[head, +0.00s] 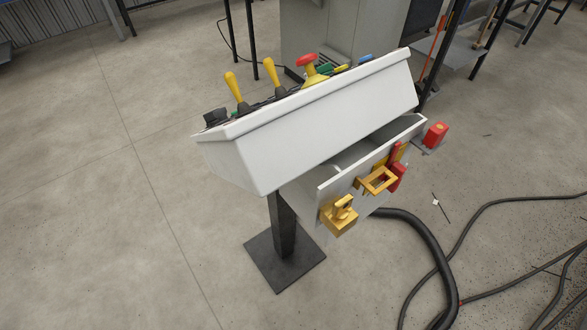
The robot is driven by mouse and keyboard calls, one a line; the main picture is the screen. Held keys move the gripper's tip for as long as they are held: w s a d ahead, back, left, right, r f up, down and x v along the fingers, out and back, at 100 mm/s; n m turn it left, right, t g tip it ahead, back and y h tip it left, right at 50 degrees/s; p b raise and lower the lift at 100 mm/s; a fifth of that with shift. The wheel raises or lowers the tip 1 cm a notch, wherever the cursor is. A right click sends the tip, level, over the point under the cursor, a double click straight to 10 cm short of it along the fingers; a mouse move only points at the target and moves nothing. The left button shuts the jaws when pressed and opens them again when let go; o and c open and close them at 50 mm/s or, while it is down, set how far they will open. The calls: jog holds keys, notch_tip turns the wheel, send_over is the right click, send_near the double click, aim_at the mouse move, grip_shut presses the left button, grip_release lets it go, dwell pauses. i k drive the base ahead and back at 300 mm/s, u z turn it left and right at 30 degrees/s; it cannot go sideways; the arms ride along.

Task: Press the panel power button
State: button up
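The control panel (310,120) is a pale grey sloped console on a black post, seen from its side and low edge. On its top I see a red mushroom-shaped button (306,61) on a yellow base. Near it are a green part (325,69), a yellow part (342,67) and a blue part (366,59), mostly hidden by the raised rim. Two yellow-handled levers (233,87) and a black knob (215,117) stand to the left. I cannot tell which one is the power button. My gripper is not in view.
A drawer-like box (328,197) juts out below the console, with a yellow padlock-like part (339,215), a yellow latch (378,181) and red parts on its front. Thick black cables (437,265) lie on the floor at right. The floor at left is clear.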

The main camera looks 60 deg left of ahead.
aim_at(342, 67)
jog(key=z, duration=0.05)
jog(key=k, duration=0.2)
jog(key=u, duration=1.35)
jog(key=i, duration=0.85)
jog(key=u, duration=0.45)
